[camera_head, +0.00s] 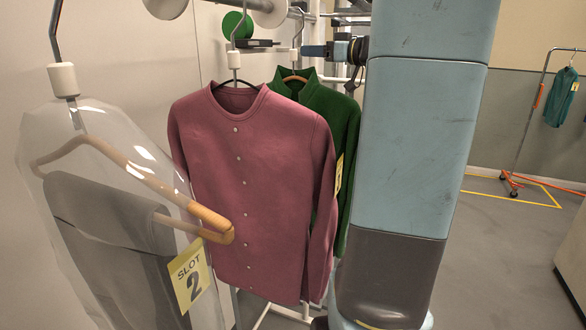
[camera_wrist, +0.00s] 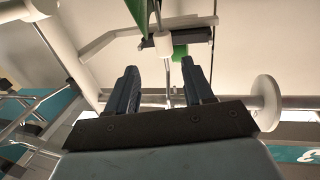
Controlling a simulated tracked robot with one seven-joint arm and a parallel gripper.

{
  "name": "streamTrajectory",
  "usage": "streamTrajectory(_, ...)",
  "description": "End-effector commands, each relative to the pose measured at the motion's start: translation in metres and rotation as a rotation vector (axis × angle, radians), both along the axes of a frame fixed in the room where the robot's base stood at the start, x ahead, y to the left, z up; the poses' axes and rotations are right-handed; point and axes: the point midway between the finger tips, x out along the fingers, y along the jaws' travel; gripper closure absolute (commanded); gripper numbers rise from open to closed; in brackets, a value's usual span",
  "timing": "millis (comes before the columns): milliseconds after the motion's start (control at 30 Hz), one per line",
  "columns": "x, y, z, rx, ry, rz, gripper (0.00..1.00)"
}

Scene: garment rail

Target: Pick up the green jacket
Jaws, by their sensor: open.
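The green jacket (camera_head: 318,105) hangs on a wooden hanger behind a maroon shirt, which hides most of its front. Its collar, right shoulder and right edge show. A metal hook with a white collar piece (camera_head: 294,56) rises above it. My gripper (camera_head: 308,50) is just right of that hook in the head view, pointing left. In the wrist view my gripper (camera_wrist: 160,68) has its two dark fingers apart. A thin metal hook stem with a white collar piece (camera_wrist: 164,45) appears between or just beyond them. I cannot tell whether they touch.
The maroon shirt (camera_head: 240,185) hangs in front. A clear-bagged grey garment on a hanger with a yellow "SLOT 2" tag (camera_head: 189,280) hangs at near left. A green disc (camera_head: 238,25) is by the rail. A teal garment (camera_head: 560,97) hangs on a far rack. Floor at right is open.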

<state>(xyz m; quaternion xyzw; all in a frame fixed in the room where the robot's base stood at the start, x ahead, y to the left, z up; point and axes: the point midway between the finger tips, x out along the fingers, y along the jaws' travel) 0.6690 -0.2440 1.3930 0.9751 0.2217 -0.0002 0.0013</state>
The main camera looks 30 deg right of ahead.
Motion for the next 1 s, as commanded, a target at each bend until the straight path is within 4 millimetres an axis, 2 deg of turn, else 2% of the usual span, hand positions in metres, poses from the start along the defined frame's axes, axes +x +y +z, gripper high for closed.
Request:
streamTrajectory(100, 0.012, 0.008, 0.0, 0.0, -0.001, 0.005, 0.48)
streamTrajectory(433, 0.028, 0.018, -0.003, 0.002, 0.001, 0.006, 0.48)
streamTrajectory(733, 0.06, 0.037, -0.006, 0.0, 0.0, 0.006, 0.48)
streamTrajectory(1000, 0.063, 0.038, -0.006, 0.001, 0.0, 0.005, 0.49)
